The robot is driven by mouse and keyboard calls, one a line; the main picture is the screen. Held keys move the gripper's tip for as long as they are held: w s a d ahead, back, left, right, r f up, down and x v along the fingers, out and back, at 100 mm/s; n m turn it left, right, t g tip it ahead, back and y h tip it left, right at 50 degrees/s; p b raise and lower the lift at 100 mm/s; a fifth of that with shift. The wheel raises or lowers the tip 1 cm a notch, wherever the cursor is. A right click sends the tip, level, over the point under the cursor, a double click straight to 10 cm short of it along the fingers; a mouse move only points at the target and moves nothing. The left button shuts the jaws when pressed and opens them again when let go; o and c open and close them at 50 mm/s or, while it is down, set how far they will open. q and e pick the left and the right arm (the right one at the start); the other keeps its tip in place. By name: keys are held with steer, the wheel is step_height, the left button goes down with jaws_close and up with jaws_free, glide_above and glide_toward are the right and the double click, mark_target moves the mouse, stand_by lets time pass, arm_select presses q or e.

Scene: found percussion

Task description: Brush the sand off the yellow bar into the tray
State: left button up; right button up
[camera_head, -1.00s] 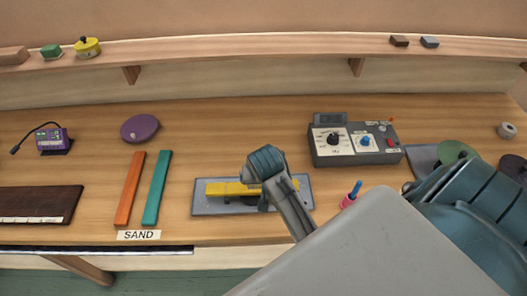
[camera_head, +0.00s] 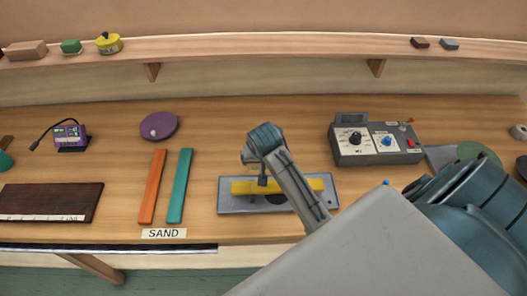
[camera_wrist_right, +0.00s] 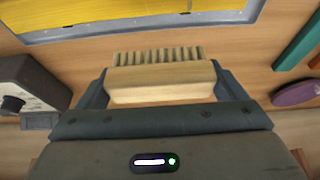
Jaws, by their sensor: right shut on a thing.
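The yellow bar (camera_head: 300,185) lies across the grey tray (camera_head: 228,208) on the bench; part of it is hidden behind my right arm. In the right wrist view the yellow bar (camera_wrist_right: 120,12) fills the top, with the tray's pale rim along it. My right gripper (camera_wrist_right: 160,88) is shut on a wooden brush (camera_wrist_right: 160,82), its pale bristles pointing toward the bar. In the head view my right gripper (camera_head: 262,180) is over the left part of the bar. I cannot make out sand or whether the bristles touch. My left gripper is not in view.
An orange bar (camera_head: 153,187) and a teal bar (camera_head: 180,187) lie left of the tray, by a SAND label (camera_head: 164,233). A purple disc (camera_head: 158,126) is behind them. A grey control box (camera_head: 375,142) stands behind right. Bench behind the tray is clear.

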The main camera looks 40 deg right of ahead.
steer(key=shift+s+d, duration=0.6)
steer(key=shift+d, duration=0.05)
steer(key=shift+w+f, duration=0.1)
steer(key=shift+f, duration=0.45)
steer(key=f, duration=0.1)
steer(key=f+b, duration=0.1)
steer(key=f, duration=0.1)
steer(key=shift+w+a, duration=0.15)
steer(key=shift+a, duration=0.15)
steer(key=shift+f, duration=0.2)
steer(key=shift+d+f, duration=0.1)
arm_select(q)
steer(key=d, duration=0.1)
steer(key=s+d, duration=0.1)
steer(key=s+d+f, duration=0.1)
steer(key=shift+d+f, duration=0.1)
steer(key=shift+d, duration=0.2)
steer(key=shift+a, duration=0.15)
